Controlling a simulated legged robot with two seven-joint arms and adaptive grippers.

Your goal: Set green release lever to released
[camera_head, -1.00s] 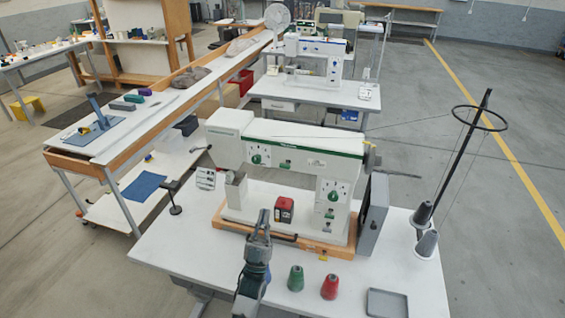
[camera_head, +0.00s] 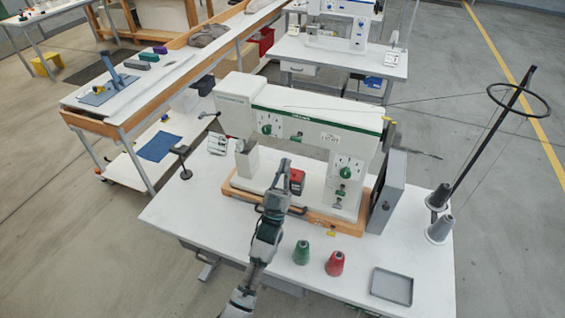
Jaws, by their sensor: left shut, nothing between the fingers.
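The white sewing machine (camera_head: 315,118) with green trim stands on the white table. It has a round green knob (camera_head: 345,172) on its right column, with a small green part (camera_head: 339,193) below it. Another green knob (camera_head: 266,128) is on the upper left arm. I cannot tell which green part is the release lever, nor its setting. My left gripper (camera_head: 282,167) reaches up from the bottom, shut and empty, in front of the machine near a red-and-black box (camera_head: 296,182). It partly hides the machine's base. My right gripper is not in view.
Grey thread cones (camera_head: 440,229) and a thread stand (camera_head: 500,130) are right. The table's left front is mostly clear.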

